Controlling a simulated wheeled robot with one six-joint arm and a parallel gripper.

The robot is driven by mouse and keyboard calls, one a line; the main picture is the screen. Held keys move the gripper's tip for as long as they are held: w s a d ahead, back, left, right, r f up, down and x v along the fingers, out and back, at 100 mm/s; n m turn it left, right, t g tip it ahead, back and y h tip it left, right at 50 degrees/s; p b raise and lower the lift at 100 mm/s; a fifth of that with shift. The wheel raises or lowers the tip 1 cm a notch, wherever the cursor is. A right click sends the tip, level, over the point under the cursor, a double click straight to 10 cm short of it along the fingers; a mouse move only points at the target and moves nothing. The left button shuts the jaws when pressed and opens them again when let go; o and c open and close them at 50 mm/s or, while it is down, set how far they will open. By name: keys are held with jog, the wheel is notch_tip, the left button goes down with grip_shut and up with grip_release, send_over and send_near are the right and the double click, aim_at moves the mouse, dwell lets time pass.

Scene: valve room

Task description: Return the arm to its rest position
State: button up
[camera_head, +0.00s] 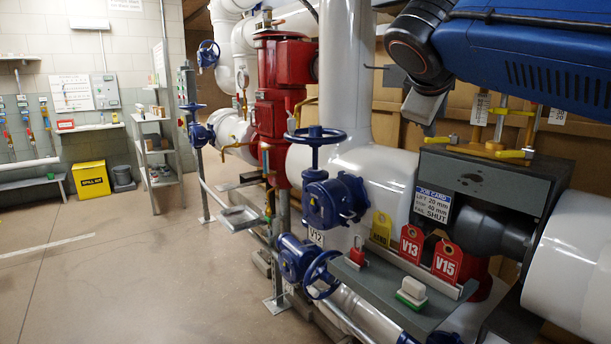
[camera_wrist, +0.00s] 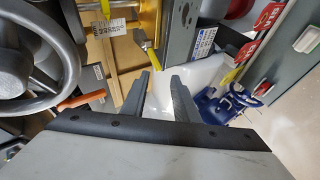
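My arm (camera_head: 540,50), blue with a black joint, reaches in from the upper right in the head view, above the pipes and a grey box. In the wrist view my gripper (camera_wrist: 159,80) has its two dark fingers apart. Nothing is between them; white pipe shows behind the gap. The fingers are hard to make out in the head view. I cannot tell whether the fingers touch anything, but no contact shows.
The grey box (camera_head: 485,178) with a job card and brass fittings stands close under my arm. Red tags V13 (camera_head: 411,243) and V15 (camera_head: 447,260) hang on a grey tray. A blue valve (camera_head: 335,200) stands left. A dark handwheel (camera_wrist: 35,55) is near my wrist. Floor (camera_head: 130,270) is clear.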

jog(key=s+d+f+m+g+y, duration=0.1)
jog(key=s+f+m+y, duration=0.1)
jog(key=s+f, duration=0.6)
jog(key=s+d+f+m+g+y, duration=0.1)
jog(key=s+f+m, duration=0.3)
jog(key=f, duration=1.4)
jog(key=s+d+f+m+g+y, duration=0.1)
jog(key=s+f+m+g+y, duration=0.1)
jog(key=s+f, duration=0.9)
notch_tip(320, 180, down, 3)
jog(key=shift+s+r+m+g+y, duration=0.1)
jog(key=shift+s+m+g+y, duration=0.25)
jog(key=shift+g, duration=0.35)
jog(key=shift+d, duration=0.1)
